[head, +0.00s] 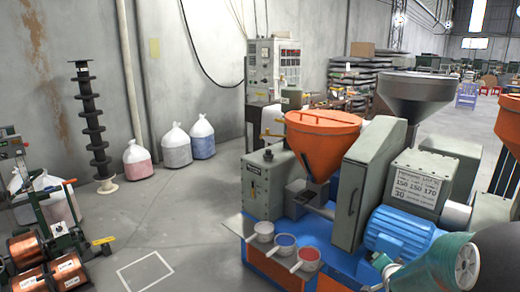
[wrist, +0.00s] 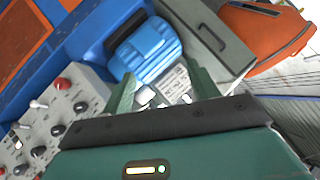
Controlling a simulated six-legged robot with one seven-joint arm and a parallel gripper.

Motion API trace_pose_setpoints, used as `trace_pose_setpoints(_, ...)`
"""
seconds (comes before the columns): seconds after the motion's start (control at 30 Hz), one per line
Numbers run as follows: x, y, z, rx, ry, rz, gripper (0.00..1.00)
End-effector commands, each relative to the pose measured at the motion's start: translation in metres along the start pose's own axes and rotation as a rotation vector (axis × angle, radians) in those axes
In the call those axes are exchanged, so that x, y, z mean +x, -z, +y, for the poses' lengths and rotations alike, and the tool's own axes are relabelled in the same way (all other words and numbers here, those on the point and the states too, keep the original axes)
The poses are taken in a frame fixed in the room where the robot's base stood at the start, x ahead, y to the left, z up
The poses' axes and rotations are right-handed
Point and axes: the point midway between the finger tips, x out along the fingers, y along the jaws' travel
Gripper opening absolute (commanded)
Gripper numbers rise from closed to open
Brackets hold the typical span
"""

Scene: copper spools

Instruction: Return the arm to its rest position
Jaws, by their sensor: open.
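My gripper (wrist: 163,78) shows in the wrist view with its two green fingers spread apart and nothing between them. Past the fingers are a blue ribbed motor (wrist: 146,48) and a small white label plate. I cannot tell how far they are from the fingertips. Copper spools (head: 66,270) sit on a rack at the lower left of that view.
The machine with an orange hopper (head: 322,140), grey housing and blue motor (head: 396,235) fills the right. A control panel (wrist: 50,120) is at the wrist view's left. Open floor (head: 180,220) lies between spools and machine.

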Motion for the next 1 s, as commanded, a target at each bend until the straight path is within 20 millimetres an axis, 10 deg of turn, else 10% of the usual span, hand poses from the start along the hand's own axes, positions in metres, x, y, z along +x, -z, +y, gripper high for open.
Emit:
trace_pose_setpoints(0.5,-0.187,-0.051,-0.106,-0.503,-0.036,-0.281,0.59)
trace_pose_setpoints(1.0,-0.367,-0.122,-0.095,-0.892,0.072,-0.576,0.59)
